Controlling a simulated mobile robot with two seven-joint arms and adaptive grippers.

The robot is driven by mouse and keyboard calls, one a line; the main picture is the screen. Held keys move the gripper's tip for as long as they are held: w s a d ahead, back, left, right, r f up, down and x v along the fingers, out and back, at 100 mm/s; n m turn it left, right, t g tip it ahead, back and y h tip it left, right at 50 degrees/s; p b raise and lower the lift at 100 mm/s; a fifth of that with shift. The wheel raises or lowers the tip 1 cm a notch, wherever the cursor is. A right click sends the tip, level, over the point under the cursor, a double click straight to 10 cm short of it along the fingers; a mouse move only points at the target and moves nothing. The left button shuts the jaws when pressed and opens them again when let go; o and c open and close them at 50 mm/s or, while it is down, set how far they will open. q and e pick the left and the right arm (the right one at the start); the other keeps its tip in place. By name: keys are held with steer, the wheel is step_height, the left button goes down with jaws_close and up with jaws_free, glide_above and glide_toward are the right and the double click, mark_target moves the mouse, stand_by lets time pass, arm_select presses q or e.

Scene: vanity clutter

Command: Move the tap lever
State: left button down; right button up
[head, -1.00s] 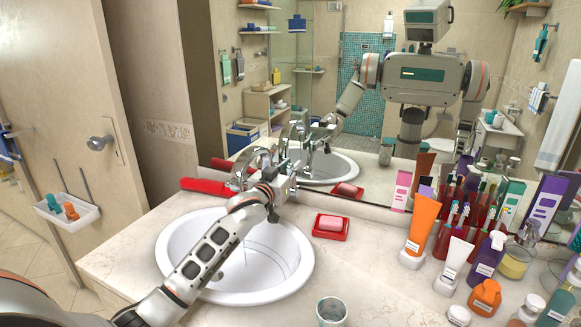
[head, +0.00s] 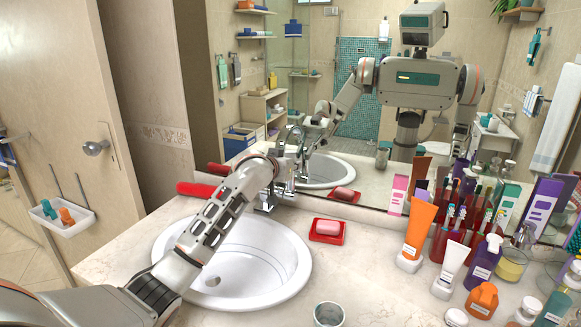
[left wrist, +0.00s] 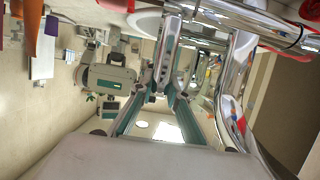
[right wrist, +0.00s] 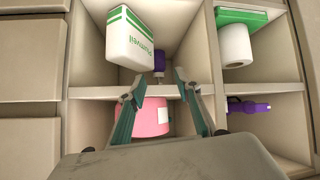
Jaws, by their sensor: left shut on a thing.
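The chrome tap (head: 266,207) stands at the back rim of the white basin (head: 262,287). My left gripper (head: 288,166) is at the top of the tap, and my wrist hides most of the tap and its lever in the head view. In the left wrist view the tap's shiny curved body (left wrist: 238,75) rises right beside the fingers. My left gripper (left wrist: 166,92) is shut on a chrome part there, which looks like the lever. My right gripper (right wrist: 158,88) is open and empty in front of open shelves, well away from the tap.
A pink soap in a red dish (head: 327,239) lies right of the basin. Bottles and tubes, among them an orange tube (head: 419,230), crowd the right of the counter. A glass (head: 329,313) stands at the front. The mirror (head: 340,160) is close behind the tap.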

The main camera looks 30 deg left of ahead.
arm_select(q)
steer(key=c, duration=1.9)
jaws_free()
steer(key=v, duration=1.2)
